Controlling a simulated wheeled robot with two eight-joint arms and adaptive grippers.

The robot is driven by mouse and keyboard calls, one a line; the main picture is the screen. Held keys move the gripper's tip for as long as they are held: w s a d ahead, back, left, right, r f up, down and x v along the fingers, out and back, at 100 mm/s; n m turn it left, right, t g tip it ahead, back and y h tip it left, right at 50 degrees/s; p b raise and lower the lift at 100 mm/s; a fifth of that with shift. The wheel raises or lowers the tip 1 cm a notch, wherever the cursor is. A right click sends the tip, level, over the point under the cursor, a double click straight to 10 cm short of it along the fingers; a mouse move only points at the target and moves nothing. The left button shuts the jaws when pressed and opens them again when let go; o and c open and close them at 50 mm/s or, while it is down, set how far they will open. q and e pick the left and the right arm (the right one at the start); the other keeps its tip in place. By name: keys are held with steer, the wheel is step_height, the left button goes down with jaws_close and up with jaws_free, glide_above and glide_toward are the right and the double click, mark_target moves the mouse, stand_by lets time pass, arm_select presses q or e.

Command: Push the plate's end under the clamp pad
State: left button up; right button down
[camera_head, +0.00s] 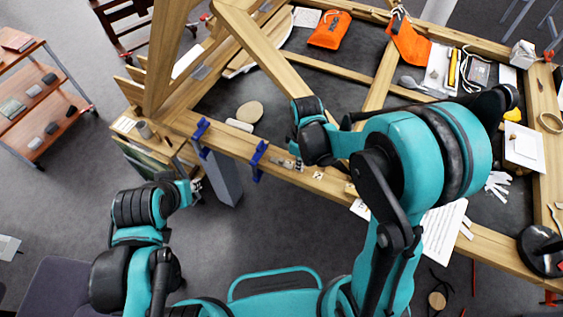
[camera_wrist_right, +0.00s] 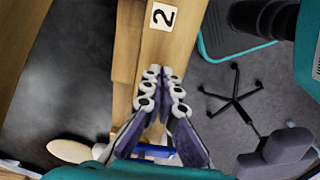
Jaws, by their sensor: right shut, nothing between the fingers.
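Two blue clamps sit on the front beam of the wooden frame in the head view, a left one (camera_head: 202,130) and a right one (camera_head: 258,160). A blue clamp part (camera_wrist_right: 155,150) also shows behind my fingers in the right wrist view. My right gripper (camera_head: 287,164) is over the front beam, just right of the right clamp. In the right wrist view its fingers (camera_wrist_right: 164,75) are together and empty. My left gripper (camera_head: 196,186) is low, in front of the beam; its fingers are too small to read. I cannot make out the plate or clamp pad.
Orange pouches (camera_head: 329,30) lie farther back. A chair base (camera_wrist_right: 235,97) is on the floor.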

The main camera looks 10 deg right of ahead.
mark_target(282, 160)
steer(key=shift+f+b, duration=0.55)
steer(key=shift+f, duration=0.15)
steer(key=shift+w+a+r, duration=0.1)
steer(key=shift+a, duration=0.05)
stand_by(0.3)
steer(key=shift+w+a+b, duration=0.1)
steer(key=shift+w+a, duration=0.45)
steer(key=shift+a, duration=0.25)
steer(key=shift+w+a+b, duration=0.1)
steer(key=shift+w+a, duration=0.5)
steer(key=shift+a, duration=0.25)
steer(key=shift+w+a+b, duration=0.1)
steer(key=shift+w+a, duration=0.45)
steer(key=shift+a, duration=0.25)
steer(key=shift+s+d, duration=0.25)
steer(key=shift+d, duration=0.1)
step_height(282, 160, up, 9)
steer(key=p, duration=0.6)
stand_by(0.5)
